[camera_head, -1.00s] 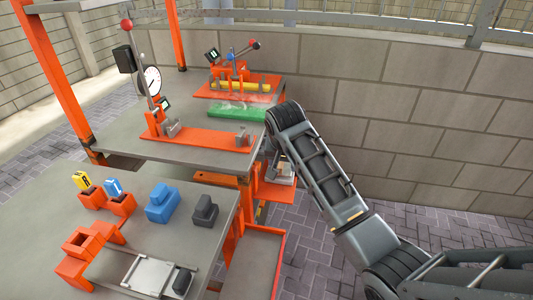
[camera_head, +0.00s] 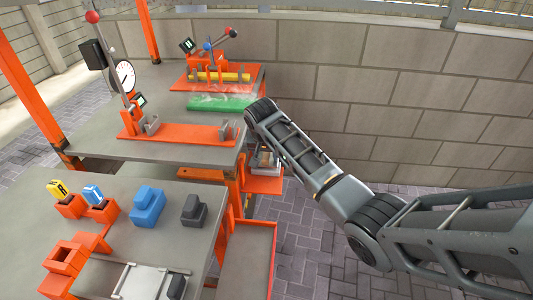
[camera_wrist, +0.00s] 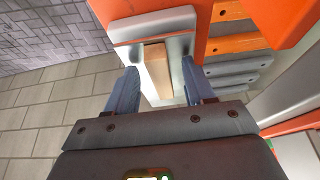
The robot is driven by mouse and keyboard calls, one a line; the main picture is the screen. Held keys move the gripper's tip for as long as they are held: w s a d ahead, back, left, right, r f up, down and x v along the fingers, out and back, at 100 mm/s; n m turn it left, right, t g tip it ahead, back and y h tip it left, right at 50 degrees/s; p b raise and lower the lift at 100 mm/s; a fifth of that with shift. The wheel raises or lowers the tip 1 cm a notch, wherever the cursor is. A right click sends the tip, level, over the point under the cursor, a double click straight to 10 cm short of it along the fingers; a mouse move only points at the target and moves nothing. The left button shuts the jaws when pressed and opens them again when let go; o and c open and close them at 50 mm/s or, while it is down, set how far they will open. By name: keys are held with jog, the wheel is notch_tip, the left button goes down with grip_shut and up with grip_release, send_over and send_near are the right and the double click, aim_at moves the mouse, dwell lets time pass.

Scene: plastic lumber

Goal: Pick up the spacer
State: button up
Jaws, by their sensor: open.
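My gripper (camera_wrist: 158,72) is open in the wrist view, with one blue-grey finger on each side. Ahead of it is a pale metal tray (camera_wrist: 124,29) with a raised rim. A tan block (camera_wrist: 157,62), which may be the spacer, lies in the tray, between the fingertips in the picture. I cannot tell whether the fingers touch it. In the head view the pale tray seems to show on a low orange shelf (camera_head: 262,184) beside the table. My gripper is hidden there behind my own arm.
The wrist view shows an orange frame (camera_wrist: 288,15) and dark grey bars (camera_wrist: 233,65) right of the tray. In the head view, a grey table (camera_head: 70,204) with several fixtures stands left. A block wall (camera_head: 400,110) rises behind my arm. Paved floor lies between.

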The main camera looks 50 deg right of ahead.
grip_shut()
dwell(0.5)
